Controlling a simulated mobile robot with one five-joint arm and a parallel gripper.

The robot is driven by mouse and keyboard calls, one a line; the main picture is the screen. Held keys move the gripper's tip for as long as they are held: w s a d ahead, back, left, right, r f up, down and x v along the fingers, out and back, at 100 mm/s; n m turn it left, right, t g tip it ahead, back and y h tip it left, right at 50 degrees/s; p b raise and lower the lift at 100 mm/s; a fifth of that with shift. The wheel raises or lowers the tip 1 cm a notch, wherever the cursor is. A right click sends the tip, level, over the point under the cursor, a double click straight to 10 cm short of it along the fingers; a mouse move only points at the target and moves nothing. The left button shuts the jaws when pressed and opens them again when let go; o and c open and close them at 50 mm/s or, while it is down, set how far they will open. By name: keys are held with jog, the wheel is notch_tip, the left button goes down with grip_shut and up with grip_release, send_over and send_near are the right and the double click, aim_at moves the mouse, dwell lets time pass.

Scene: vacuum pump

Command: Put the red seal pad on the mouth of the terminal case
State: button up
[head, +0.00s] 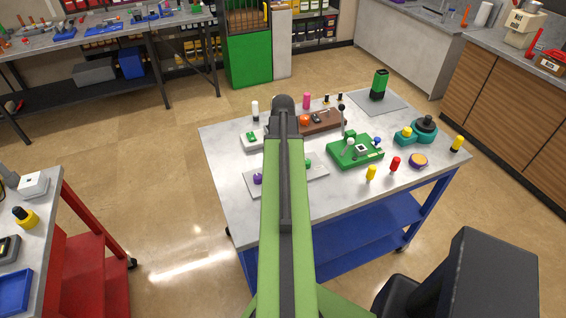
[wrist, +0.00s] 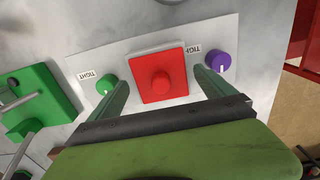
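The red seal pad, a square red block with a round red knob on top (wrist: 162,76), shows in the wrist view between a green knob (wrist: 105,85) and a purple knob (wrist: 218,61). A label reading TIGHT stands beside each knob. My gripper (wrist: 160,80) is open, with one green finger on each side of the pad and small gaps visible. Whether the terminal case's mouth lies under the pad is hidden, and I cannot pick out the case. In the head view my arm covers the pad and my gripper.
The knobs stand on a pale grey plate (head: 322,175) on the worktable (head: 225,150). To the right are a green box with a lever (head: 346,157), a teal device (head: 415,137) and small red and yellow pegs. A brown tray (head: 325,121) lies behind.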

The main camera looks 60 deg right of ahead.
notch_tip(320, 180, up, 12)
jog(key=p, duration=1.2)
jog(key=shift+r, duration=0.15)
jog(key=shift+w, duration=0.1)
jog(key=w+a+n, duration=0.2)
jog(key=w+a, duration=0.9)
jog(key=a, duration=0.1)
jog(key=w+a+n, duration=0.1)
jog(key=w+a, duration=0.2)
jog(key=a, duration=0.9)
jog(key=w+a+n, duration=0.2)
jog(key=w+a, duration=0.2)
jog(key=a, duration=0.9)
jog(key=w+a+n, duration=0.2)
jog(key=w+a, duration=0.1)
jog(key=a, duration=1)
jog(key=shift+w+a, duration=0.25)
